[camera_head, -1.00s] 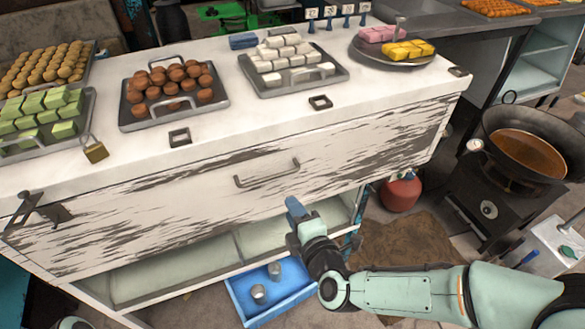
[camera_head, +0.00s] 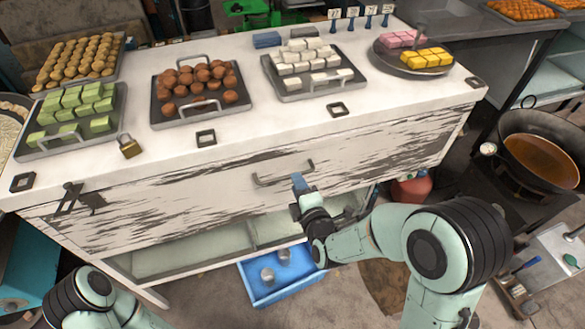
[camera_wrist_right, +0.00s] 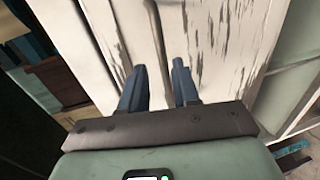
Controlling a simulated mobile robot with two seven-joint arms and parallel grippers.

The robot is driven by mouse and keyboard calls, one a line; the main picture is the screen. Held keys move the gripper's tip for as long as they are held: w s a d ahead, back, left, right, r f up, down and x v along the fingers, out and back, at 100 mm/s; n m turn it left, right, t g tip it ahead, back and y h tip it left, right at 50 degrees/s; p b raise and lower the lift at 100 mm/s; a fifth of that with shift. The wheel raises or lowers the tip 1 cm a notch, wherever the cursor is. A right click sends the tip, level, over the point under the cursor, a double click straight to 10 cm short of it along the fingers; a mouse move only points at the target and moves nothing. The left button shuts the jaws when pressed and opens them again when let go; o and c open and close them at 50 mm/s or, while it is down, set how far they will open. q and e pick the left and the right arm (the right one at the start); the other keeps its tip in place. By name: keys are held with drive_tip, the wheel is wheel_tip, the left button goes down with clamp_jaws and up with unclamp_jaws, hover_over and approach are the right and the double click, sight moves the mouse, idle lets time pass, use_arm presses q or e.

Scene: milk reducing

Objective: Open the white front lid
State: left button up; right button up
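The white front lid (camera_head: 215,195) is the weathered, black-streaked front panel of the counter and looks closed. Its dark handle (camera_head: 283,176) is on the upper middle of the panel. My right gripper (camera_head: 299,182) is in front of the panel, close to the handle's right end; contact cannot be told. In the right wrist view, its two blue fingers (camera_wrist_right: 158,75) are apart, with white panel beyond them and no clear handle between them. My left arm (camera_head: 95,298) shows at the bottom left; its gripper is out of view.
Trays of sweets and a padlock (camera_head: 129,146) stand on the counter top (camera_head: 265,130). Below the panel are an open shelf and a blue tray (camera_head: 280,281) with metal cups. A red gas bottle (camera_head: 411,188) and a wok (camera_head: 540,150) are at the right.

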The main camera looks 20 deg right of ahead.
drive_tip(key=x, duration=0.5)
drive_tip(key=shift+w+f, duration=0.15)
drive_tip(key=shift+f, duration=0.05)
clamp_jaws()
